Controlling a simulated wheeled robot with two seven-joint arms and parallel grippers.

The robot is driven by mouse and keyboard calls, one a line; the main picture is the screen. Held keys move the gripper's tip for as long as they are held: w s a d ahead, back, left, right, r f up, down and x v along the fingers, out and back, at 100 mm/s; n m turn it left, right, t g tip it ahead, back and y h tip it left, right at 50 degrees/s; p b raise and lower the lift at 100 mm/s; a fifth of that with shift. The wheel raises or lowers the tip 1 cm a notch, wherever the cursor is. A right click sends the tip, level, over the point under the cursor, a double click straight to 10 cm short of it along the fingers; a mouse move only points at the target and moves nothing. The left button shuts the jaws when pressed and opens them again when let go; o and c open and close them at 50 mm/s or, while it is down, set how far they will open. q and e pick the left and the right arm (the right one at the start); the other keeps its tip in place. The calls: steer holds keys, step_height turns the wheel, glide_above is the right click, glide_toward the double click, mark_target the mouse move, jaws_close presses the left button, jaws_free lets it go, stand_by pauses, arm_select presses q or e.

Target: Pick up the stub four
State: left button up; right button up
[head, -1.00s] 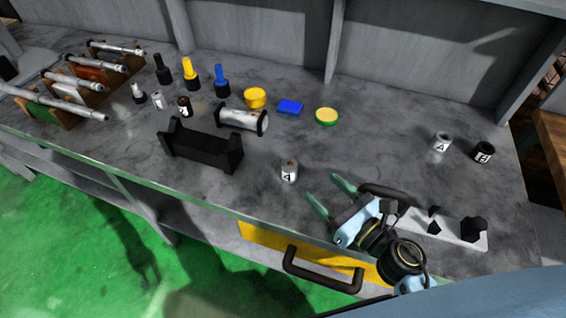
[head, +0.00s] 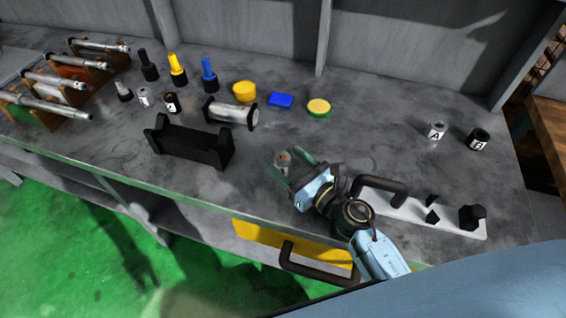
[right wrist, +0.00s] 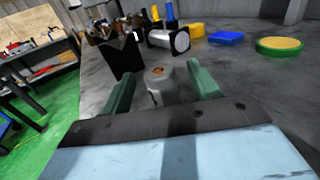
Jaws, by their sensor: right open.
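Stub four (head: 283,157) stands upright on the grey bench, a small pale cylinder with an orange-brown spot on top. In the head view earlier its label reads 4; now the label is mostly hidden. My right gripper (head: 284,162) is open, with its green fingers reaching around the stub, one on each side. In the right wrist view the stub (right wrist: 157,84) stands between the two fingers (right wrist: 161,75), with some gap visible, clearer on the right. My left gripper is not in view.
A black cradle (head: 187,147) stands left of the gripper, with a silver roller (head: 231,113) behind it. A white plate (head: 455,222) with black fittings lies to the right. Jars A (head: 436,131) and B (head: 479,139) stand farther right. Bench around the stub is clear.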

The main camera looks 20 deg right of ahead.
mark_target(277, 154)
steer(key=x, duration=0.4)
steer(key=shift+w+a+f, duration=0.15)
steer(key=shift+c, duration=0.4)
steer(key=c, duration=1.2)
jaws_close()
